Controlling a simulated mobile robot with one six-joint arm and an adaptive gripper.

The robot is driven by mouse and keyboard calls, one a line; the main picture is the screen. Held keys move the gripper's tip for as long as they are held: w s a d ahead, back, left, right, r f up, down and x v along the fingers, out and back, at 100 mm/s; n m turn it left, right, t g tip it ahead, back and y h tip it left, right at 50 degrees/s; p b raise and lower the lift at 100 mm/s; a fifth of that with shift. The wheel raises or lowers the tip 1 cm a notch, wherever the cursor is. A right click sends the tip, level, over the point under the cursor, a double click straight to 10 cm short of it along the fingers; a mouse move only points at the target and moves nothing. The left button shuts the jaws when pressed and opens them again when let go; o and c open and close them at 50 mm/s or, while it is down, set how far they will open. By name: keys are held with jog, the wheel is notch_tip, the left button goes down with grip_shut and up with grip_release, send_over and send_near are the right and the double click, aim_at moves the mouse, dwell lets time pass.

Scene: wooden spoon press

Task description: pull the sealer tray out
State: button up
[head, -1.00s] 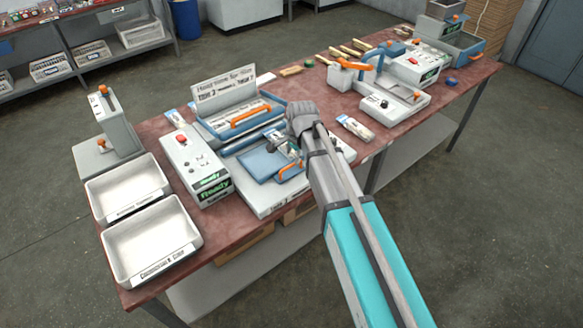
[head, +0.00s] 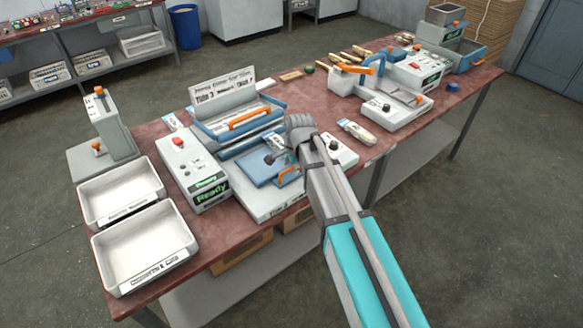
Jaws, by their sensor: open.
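The sealer tray (head: 262,168) is a flat blue plate with an orange handle (head: 288,176) at its front right. It sits on the white base of the sealer (head: 258,205), in front of the raised lid section with its own orange handle (head: 249,117). My gripper (head: 277,158) is open above the tray's right part, close behind the orange tray handle. I cannot tell whether a finger touches the tray or the handle. My wrist and arm hide the right side of the sealer base.
A control box reading "Ready" (head: 194,172) stands left of the sealer, and two white bins (head: 143,245) sit at the table's left end. A packet (head: 357,131) lies to the right, near a second white machine (head: 390,113). The floor in front is clear.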

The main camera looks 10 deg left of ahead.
grip_shut()
dwell(0.3)
jog(key=shift+s+d, duration=1.65)
jog(key=shift+d, duration=0.3)
grip_release()
jog(key=shift+w+a, duration=0.1)
